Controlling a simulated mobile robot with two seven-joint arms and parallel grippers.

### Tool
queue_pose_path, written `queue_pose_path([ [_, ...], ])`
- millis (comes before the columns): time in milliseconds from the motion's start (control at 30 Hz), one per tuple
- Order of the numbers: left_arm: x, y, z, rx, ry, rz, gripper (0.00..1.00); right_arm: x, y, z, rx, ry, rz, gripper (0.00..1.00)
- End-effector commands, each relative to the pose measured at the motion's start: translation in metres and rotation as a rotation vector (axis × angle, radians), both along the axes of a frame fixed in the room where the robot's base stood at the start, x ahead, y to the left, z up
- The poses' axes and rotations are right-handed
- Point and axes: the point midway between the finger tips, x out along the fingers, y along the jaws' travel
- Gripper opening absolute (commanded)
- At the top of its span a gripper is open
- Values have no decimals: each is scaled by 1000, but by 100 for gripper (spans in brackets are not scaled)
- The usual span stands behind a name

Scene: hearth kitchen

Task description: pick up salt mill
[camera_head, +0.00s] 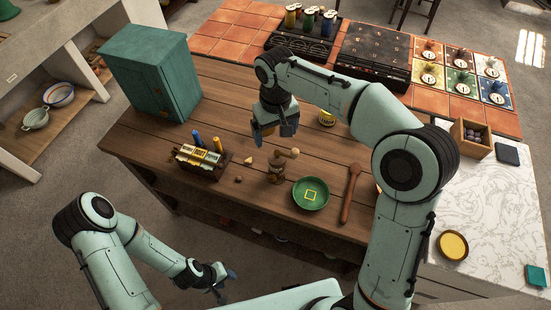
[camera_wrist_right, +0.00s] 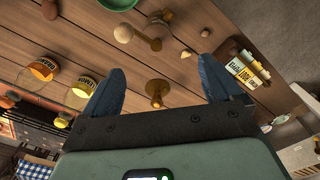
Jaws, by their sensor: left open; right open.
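A small turned brown-gold object (camera_wrist_right: 157,92) stands on the wooden counter between my right fingers in the right wrist view; it looks like a mill, and it is mostly hidden by the gripper in the head view. A wooden mill with a side crank (camera_head: 277,168) stands nearer the front; it also shows in the right wrist view (camera_wrist_right: 154,40). I cannot tell for sure which is the salt mill. My right gripper (camera_head: 275,130) is open above the counter, its fingers (camera_wrist_right: 161,68) apart and empty. My left gripper (camera_head: 220,283) is open, low in front of the counter.
A green dish (camera_head: 311,196) and wooden spoon (camera_head: 350,194) lie right of the crank mill. A box of packets (camera_head: 199,162) stands left. A teal cabinet (camera_head: 151,74) is at the back left. A yellow-labelled jar (camera_head: 327,118) stands right of my right gripper.

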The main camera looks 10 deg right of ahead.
Motion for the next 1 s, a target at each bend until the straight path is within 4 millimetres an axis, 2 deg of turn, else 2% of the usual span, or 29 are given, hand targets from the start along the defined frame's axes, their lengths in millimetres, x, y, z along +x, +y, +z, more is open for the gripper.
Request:
queue_pose_path([
  [33, -5, 0, -5, 0, 6, 0, 43, -2, -1, -16, -2, 9, 0, 92],
  [233, -9, 0, -10, 1, 11, 0, 43, -1, -1, -50, 0, 6, -1, 92],
  [467, -10, 0, -11, 1, 11, 0, 43, 0, -1, -66, 0, 4, 0, 92],
  [800, -10, 0, -11, 1, 11, 0, 43, 4, -6, -111, 1, 4, 0, 92],
  [1000, -10, 0, -11, 1, 11, 0, 43, 4, -6, -114, 2, 2, -1, 92],
])
